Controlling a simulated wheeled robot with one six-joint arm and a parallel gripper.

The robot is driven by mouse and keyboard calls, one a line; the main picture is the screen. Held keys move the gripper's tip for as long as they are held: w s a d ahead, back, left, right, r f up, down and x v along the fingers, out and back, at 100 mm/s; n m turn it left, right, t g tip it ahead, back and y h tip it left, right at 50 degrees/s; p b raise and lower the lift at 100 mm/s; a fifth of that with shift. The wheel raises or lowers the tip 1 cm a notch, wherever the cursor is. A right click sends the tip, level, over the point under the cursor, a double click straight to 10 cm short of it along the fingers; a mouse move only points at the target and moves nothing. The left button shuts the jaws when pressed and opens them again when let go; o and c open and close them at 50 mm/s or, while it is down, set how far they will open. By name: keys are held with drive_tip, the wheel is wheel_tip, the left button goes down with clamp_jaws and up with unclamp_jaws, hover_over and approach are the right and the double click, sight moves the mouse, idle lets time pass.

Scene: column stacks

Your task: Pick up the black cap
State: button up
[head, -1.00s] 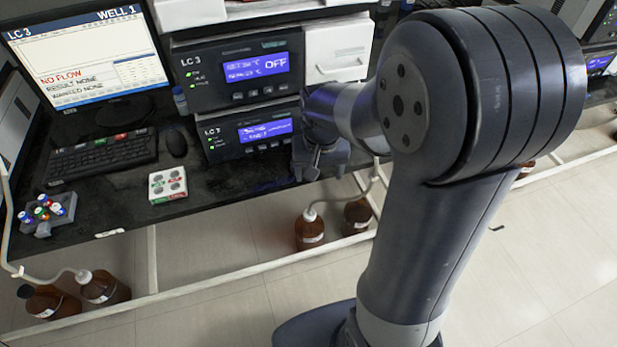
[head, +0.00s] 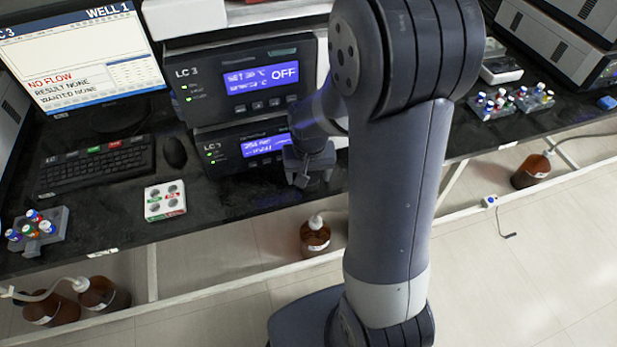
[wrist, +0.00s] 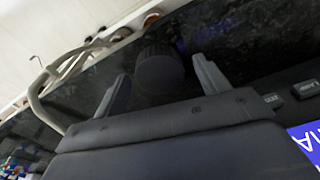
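A dark round cap (wrist: 158,68), which looks like the black cap, shows in the wrist view against the black bench top. My gripper (wrist: 158,66) is open, with one finger on each side of the cap. A gap shows between the cap and each finger, and nothing is held. In the head view my gripper (head: 309,166) is low over the front of the bench, right of the lower LC 3 unit. I cannot make out the cap there; my gripper and arm cover that spot.
Two stacked LC 3 units (head: 247,80) stand close behind my gripper. A white box (head: 165,200) and a keyboard (head: 97,164) are to the left. The bench front edge is near, with a brown bottle (head: 315,238) below. A vial rack (head: 510,103) is on the right.

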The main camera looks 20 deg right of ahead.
sight(310, 181)
drive_tip(key=c, duration=0.9)
drive_tip(key=shift+o, duration=0.2)
drive_tip(key=shift+s+r, duration=0.1)
drive_tip(key=shift+r, duration=0.05)
drive_tip(key=shift+s+r, duration=0.1)
drive_tip(key=shift+r, duration=0.1)
drive_tip(key=r, duration=0.6)
drive_tip(key=shift+s+r, duration=0.3)
drive_tip(key=shift+s, duration=0.05)
drive_tip(key=s, duration=1.9)
drive_tip(key=shift+f, duration=0.15)
